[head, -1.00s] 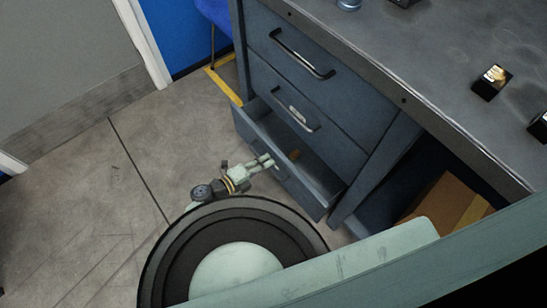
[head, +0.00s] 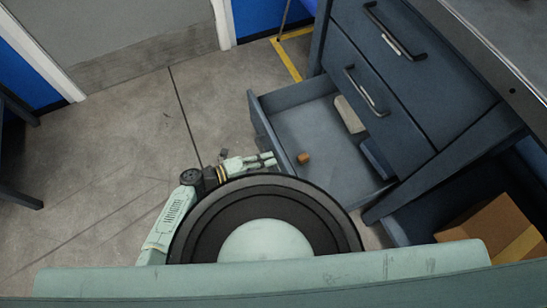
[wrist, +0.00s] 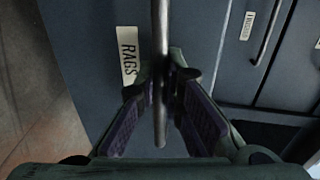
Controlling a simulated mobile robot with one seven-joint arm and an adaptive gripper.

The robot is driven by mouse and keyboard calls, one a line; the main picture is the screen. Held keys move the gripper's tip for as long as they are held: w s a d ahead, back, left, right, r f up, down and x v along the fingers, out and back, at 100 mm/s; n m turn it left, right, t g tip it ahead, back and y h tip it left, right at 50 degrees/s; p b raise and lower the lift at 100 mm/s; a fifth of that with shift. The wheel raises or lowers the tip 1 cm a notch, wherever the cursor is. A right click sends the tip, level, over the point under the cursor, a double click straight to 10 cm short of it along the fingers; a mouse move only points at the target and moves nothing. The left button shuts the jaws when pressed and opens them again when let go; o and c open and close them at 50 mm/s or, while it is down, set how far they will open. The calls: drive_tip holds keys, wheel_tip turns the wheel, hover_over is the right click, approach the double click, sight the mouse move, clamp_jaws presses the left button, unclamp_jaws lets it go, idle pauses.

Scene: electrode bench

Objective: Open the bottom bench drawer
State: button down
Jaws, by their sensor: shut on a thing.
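The bottom bench drawer (head: 325,136) is pulled well out from the bench in the head view, and its inside shows. A small orange-brown object (head: 303,158), a pale block and a dark blue item lie in it. My gripper (head: 268,160) is at the drawer's front in the head view. In the wrist view my gripper (wrist: 161,105) is shut on the drawer handle (wrist: 160,45), a metal bar between the two dark pads. A label reading RAGS (wrist: 128,56) is on the drawer front beside the handle.
Two closed drawers with dark handles, the middle one (head: 380,95) and the top one, are above the open drawer. A cardboard box (head: 490,228) sits under the bench at right. Open floor (head: 110,150) lies to the left.

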idle(0.3)
drive_tip(key=c, duration=1.7)
unclamp_jaws()
drive_tip(key=shift+a, duration=0.15)
drive_tip(key=v, duration=1.2)
